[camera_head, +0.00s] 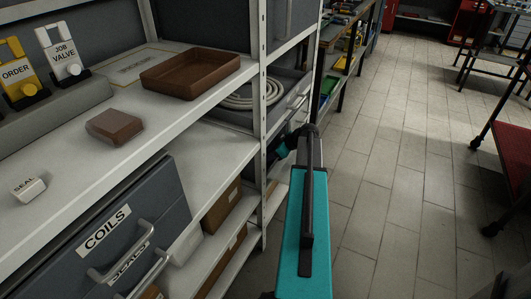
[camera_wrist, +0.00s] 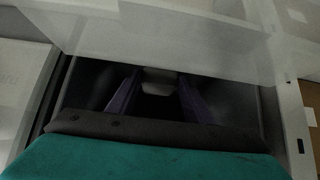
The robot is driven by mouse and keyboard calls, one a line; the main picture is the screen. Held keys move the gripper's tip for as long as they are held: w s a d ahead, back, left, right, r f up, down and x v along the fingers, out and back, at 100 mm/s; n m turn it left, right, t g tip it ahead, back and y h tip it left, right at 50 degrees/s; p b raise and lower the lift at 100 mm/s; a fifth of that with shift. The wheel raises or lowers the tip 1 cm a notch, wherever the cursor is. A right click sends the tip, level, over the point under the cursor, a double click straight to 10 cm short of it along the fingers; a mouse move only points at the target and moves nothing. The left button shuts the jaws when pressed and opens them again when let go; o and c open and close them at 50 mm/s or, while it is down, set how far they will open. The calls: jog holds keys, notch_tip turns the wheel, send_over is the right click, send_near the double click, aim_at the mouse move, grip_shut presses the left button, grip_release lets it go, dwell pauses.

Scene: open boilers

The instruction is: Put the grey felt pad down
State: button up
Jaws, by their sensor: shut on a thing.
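My gripper (camera_wrist: 160,82) shows in the dim wrist view, with its two dark fingers closed in on a small pale grey piece. This piece looks like the grey felt pad (camera_wrist: 160,75); its outline is only partly visible. In the head view my teal arm reaches from the bottom to the shelving, and its wrist end is by the shelf post. The fingers and the pad are hidden there. The wrist view shows a pale shelf-like panel (camera_wrist: 160,38) across the top, close ahead of the fingers. I cannot tell whether the pad touches any surface.
The upper shelf (camera_head: 145,105) holds an empty brown tray (camera_head: 192,73), a brown block (camera_head: 115,126) and a white SEAL block (camera_head: 28,189). A COILS drawer (camera_head: 120,215) is below. A coiled hose (camera_head: 250,95) lies behind the shelf post (camera_head: 265,120). The tiled floor (camera_head: 400,150) is clear.

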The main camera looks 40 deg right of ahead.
jog(key=shift+f, duration=0.85)
jog(key=shift+f+b, duration=0.1)
jog(key=shift+b, duration=0.2)
jog(key=o, duration=1)
jog(key=shift+s, duration=0.1)
jog(key=shift+p, duration=0.4)
jog(key=p+v, duration=0.1)
jog(key=v, duration=1.2)
jog(key=shift+s+a+r+p, duration=0.1)
jog(key=shift+s+r+p, duration=0.15)
jog(key=shift+p, duration=0.05)
jog(key=shift+r, duration=0.1)
